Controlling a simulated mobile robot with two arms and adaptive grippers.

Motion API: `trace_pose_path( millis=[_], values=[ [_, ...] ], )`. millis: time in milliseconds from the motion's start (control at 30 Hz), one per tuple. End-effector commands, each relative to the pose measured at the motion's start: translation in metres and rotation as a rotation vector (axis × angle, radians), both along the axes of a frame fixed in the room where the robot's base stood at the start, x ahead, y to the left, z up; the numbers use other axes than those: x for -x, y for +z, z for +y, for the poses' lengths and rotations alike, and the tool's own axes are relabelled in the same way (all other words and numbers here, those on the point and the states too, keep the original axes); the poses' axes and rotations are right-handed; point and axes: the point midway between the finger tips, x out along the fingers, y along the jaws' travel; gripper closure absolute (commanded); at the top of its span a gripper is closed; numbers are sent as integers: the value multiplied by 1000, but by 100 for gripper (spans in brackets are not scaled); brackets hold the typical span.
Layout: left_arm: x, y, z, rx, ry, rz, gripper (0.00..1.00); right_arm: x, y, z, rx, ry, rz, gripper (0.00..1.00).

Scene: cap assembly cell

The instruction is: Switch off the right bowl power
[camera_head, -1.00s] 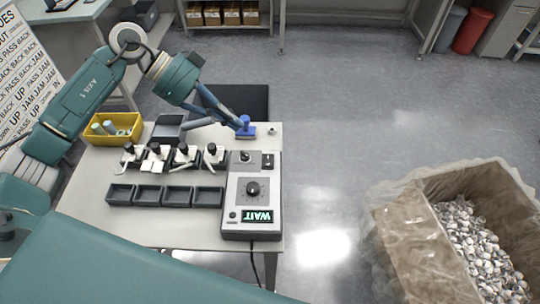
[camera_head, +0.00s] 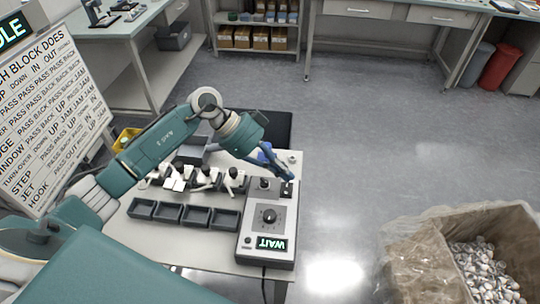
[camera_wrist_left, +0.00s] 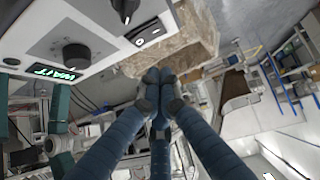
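A grey control box (camera_head: 267,228) stands at the right end of the table, with a lit WAIT display (camera_head: 271,243) and a large black dial (camera_head: 268,215). At its far end are a small black knob (camera_head: 265,184) and, to its right, a black rocker switch (camera_head: 287,188). In the wrist view the rocker switch (camera_wrist_left: 146,33) shows beside the knob (camera_wrist_left: 125,9). My left gripper (camera_head: 289,177) is over the far right corner of the box, close to the rocker switch. In the wrist view its blue fingers (camera_wrist_left: 157,82) are together and hold nothing. I cannot tell whether they touch the switch. My right gripper is not in view.
Several dark trays (camera_head: 183,213) and a row of white-and-black fixtures (camera_head: 205,176) are left of the box. A lined bin of caps (camera_head: 408,246) stands at the right. The floor between is clear.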

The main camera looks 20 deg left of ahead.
Motion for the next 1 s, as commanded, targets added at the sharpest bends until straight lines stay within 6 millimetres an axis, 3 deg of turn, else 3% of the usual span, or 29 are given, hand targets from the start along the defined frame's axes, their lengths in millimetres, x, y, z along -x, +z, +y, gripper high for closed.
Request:
trace_pose_path(
  millis=[100, 300, 667, 833, 1000],
  values=[
    [4, -19, 2, 0, 2, 7, 100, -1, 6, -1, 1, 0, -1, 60],
    [5, -35, 1, -2, 2, 3, 100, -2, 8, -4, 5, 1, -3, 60],
    [5, -37, 2, -2, 2, 1, 100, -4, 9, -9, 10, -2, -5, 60],
    [9, -38, 2, -7, 2, -1, 100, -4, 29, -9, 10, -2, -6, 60],
    [8, -44, 1, -4, 2, -4, 100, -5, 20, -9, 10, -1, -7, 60]
  ],
)
